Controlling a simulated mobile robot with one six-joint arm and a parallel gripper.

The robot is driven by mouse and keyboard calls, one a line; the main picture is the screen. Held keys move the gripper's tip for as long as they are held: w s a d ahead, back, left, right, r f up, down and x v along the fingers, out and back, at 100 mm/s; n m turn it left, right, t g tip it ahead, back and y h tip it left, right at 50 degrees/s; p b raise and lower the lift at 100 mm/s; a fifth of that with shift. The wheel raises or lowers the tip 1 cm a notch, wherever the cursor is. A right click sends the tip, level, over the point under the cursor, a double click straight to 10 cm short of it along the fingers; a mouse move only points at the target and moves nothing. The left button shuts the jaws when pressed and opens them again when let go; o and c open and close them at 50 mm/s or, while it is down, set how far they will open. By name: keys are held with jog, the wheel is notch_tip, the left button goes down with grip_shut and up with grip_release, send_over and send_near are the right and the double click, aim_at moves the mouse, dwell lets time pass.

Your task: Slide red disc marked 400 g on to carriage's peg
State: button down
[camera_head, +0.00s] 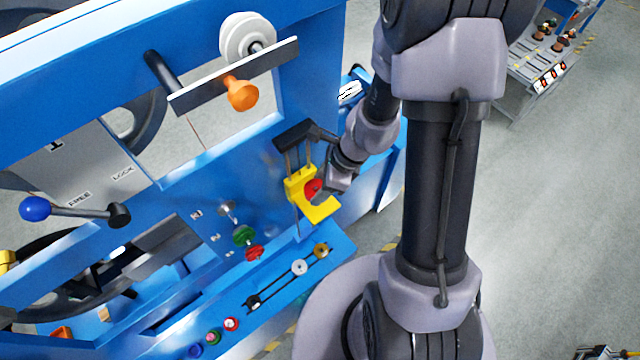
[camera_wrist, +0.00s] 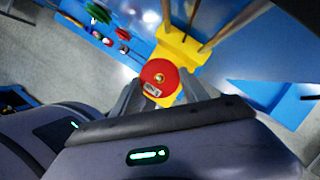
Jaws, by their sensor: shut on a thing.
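The red disc (camera_head: 313,188) is at the yellow carriage (camera_head: 322,209) on the blue machine. In the wrist view the red disc (camera_wrist: 159,77) faces the camera, with a white label too small to read and a brass-coloured centre. My gripper (camera_head: 322,190) is shut on the disc; in the wrist view its dark fingers (camera_wrist: 160,92) stand at both sides of it. The yellow carriage (camera_wrist: 176,50) lies right behind the disc, on upright rods. The peg is not clearly visible; whether the brass centre is its tip, I cannot tell.
An orange knob (camera_head: 240,94) and a white pulley (camera_head: 246,38) are above.

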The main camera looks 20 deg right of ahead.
jog(key=shift+f+b, duration=1.4)
jog(key=shift+b, duration=0.05)
jog(key=shift+f+b, duration=0.9)
jog(key=shift+b, duration=0.1)
jog(key=shift+c, duration=2.4)
grip_release()
jog(key=p+v, duration=0.5)
jog(key=v, duration=1.2)
jog(key=shift+r, duration=0.25)
